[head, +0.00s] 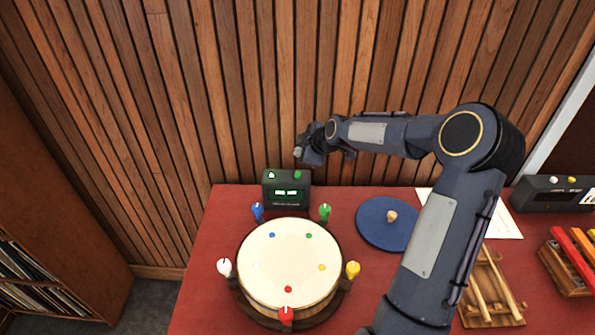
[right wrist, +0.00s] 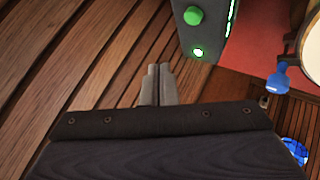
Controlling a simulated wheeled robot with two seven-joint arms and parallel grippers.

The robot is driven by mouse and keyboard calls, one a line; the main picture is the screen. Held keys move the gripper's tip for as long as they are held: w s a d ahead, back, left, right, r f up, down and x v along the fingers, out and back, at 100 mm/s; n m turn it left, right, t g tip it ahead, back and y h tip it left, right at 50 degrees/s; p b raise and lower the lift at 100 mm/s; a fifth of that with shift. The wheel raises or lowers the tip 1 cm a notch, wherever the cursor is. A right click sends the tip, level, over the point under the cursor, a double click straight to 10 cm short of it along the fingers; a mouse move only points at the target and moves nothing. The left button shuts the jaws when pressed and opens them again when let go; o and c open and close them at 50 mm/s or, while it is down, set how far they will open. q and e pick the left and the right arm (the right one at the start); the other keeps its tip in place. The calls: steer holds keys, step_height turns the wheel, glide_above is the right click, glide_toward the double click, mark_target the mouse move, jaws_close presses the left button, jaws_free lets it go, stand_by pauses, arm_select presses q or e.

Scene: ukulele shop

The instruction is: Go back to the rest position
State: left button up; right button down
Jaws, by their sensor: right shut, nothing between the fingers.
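My right gripper (head: 301,152) is up in the air in front of the slatted wood wall, above the dark box with a green display (head: 286,190). In the right wrist view its fingers (right wrist: 157,84) are closed together with nothing between them. The box (right wrist: 205,22), with a green button and a lit green light, shows just beyond the fingertips, apart from them. My right arm reaches in from the lower right across the head view and hides part of the table. My left gripper is not in view.
A drum (head: 287,262) with coloured pegs stands on the red table (head: 205,255). A blue disc (head: 375,222) with a knob, wooden beaters (head: 485,290), a xylophone (head: 572,262) and a second dark box (head: 550,195) lie to the right. Record shelves (head: 35,285) stand at left.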

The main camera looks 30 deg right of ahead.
stand_by(0.3)
steer(key=s+a+r+m+g, duration=0.1)
steer(key=s+a+r+m, duration=0.3)
steer(key=s, duration=0.4)
steer(key=s+a+r+m+g, duration=0.1)
steer(key=s+a+r, duration=0.4)
steer(key=s, duration=0.4)
steer(key=s+a+f+m+y, duration=0.1)
steer(key=s+a+m, duration=0.3)
steer(key=s, duration=0.5)
steer(key=s+a+f+m+g+y, duration=0.1)
steer(key=s+a+f+m, duration=0.1)
steer(key=s, duration=0.8)
steer(key=shift+s+a+f+m, duration=0.35)
steer(key=shift+a+m, duration=0.55)
steer(key=shift+a, duration=0.2)
